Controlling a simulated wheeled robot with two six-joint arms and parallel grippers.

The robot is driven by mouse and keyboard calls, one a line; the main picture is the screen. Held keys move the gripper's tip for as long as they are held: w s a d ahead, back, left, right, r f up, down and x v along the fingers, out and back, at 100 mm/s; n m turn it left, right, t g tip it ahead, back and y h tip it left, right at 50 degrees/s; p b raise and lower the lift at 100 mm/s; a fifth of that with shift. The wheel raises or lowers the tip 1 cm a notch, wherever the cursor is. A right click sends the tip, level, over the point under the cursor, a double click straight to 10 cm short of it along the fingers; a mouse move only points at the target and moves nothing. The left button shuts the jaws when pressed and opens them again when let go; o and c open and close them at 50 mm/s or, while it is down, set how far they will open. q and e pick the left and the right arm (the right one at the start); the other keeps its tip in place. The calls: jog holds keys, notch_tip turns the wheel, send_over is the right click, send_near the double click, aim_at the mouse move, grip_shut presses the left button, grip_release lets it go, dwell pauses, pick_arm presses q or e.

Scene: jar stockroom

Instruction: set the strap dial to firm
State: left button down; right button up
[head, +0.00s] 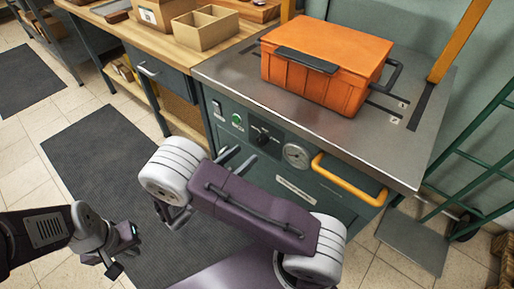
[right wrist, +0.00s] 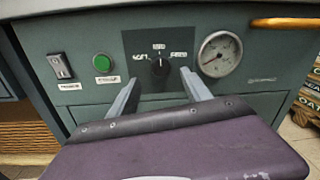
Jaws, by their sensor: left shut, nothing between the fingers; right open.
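The strap dial (right wrist: 160,67) is a black knob on a dark plate on the front panel of the machine. Labels sit to its left, above it and to its right; the left one seems to read soft and the right one firm. Its pale mark points up, toward the middle label. The dial also shows in the head view (head: 262,139). My right gripper (head: 236,160) is open and empty in front of the panel, its fingers on either side of the dial in the right wrist view, apparently short of it. My left gripper (head: 122,262) is shut and empty, low over the floor at left.
A green button (right wrist: 103,63) and a switch (right wrist: 60,66) are left of the dial, a gauge (right wrist: 220,54) right. A yellow handle (head: 348,180) sticks out further right. An orange case (head: 325,62) stands on the metal top (head: 235,75). A wooden bench (head: 150,45) adjoins at left.

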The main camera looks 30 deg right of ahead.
aim_at(260, 143)
jog(key=b+x, duration=0.2)
jog(key=x, duration=0.4)
jog(key=shift+d+f, duration=0.15)
jog(key=shift+d, duration=0.1)
jog(key=shift+w+d, duration=0.1)
jog(key=shift+d, duration=0.2)
grip_shut()
